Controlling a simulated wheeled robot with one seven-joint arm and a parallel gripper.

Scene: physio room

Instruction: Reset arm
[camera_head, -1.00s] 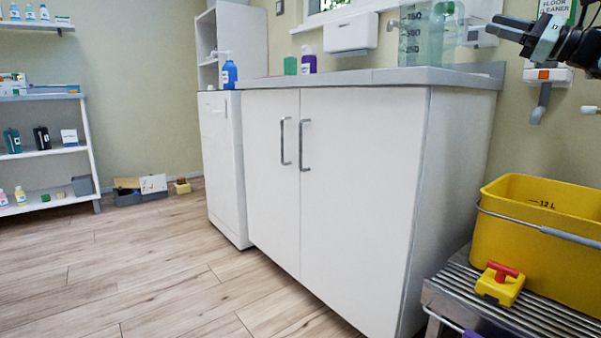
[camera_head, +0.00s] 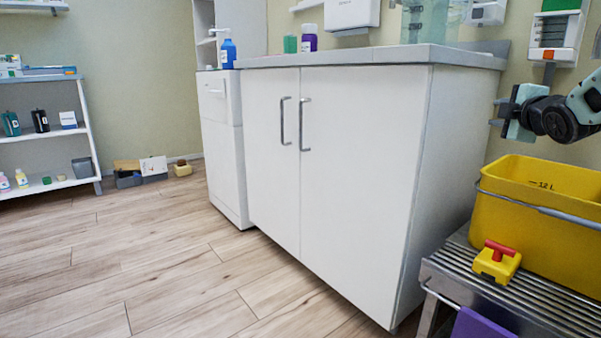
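My gripper (camera_head: 505,112) shows at the right of the head view, at the end of my arm, which comes in from the right edge. It points left, above the yellow bucket (camera_head: 545,222) and to the right of the white cabinet (camera_head: 365,175). Nothing shows between its fingers, and they look apart. It touches nothing that I can see. Most of my arm is out of the picture.
The bucket and a small yellow block with a red handle (camera_head: 498,262) stand on a slatted metal bench (camera_head: 455,262). The counter (camera_head: 400,55) holds bottles and a clear container. Shelves (camera_head: 45,134) stand at the far left. The wooden floor (camera_head: 150,260) in front is clear.

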